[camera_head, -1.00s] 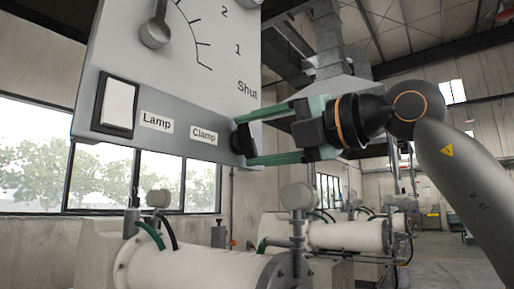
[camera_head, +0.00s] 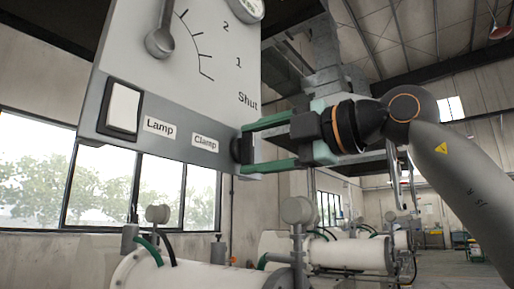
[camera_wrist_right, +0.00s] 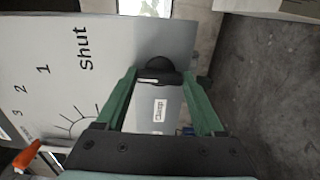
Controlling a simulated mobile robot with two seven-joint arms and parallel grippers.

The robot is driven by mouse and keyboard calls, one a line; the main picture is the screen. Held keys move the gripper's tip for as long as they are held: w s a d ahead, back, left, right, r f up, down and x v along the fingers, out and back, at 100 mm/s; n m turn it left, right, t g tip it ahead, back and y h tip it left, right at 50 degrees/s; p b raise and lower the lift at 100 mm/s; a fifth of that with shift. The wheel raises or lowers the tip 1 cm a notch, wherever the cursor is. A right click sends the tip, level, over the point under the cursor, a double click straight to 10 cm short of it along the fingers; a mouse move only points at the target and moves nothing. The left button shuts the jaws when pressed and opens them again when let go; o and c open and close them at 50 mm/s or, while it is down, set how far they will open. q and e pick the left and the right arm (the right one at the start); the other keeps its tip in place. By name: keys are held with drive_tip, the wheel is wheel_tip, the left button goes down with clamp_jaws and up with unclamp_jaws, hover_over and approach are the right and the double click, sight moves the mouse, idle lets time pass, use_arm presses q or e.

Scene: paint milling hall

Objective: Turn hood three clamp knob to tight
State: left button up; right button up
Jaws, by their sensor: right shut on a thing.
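The dark clamp knob (camera_head: 242,149) sits at the lower right end of the grey hood panel (camera_head: 200,120), beside the label "Clamp" (camera_head: 206,142). My right gripper (camera_head: 247,148) reaches in from the right, its green fingers above and below the knob, shut on it. In the right wrist view the black knob (camera_wrist_right: 158,68) sits between the fingertips and bears a pale mark. I cannot read a tight mark or tell the knob's turn. No hood number shows. My left gripper is not in view.
A white "Lamp" rocker switch (camera_head: 124,107) is left of the clamp label. A dial lever (camera_head: 160,43) with a scale down to "Shut" is above. White mill cylinders (camera_head: 200,270) stand below the panel. An orange-tipped part (camera_wrist_right: 27,155) shows at the wrist view's lower left.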

drive_tip(key=shift+r, duration=0.1)
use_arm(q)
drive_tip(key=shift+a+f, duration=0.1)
use_arm(e)
drive_tip(key=o, duration=1.4)
use_arm(q)
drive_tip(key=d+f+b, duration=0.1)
drive_tip(key=b, duration=0.1)
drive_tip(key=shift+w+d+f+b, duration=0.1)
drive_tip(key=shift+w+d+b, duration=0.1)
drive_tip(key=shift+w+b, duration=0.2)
use_arm(e)
drive_tip(key=v, duration=1.2)
drive_tip(key=shift+s+d, duration=0.1)
drive_tip(key=shift+d, duration=0.15)
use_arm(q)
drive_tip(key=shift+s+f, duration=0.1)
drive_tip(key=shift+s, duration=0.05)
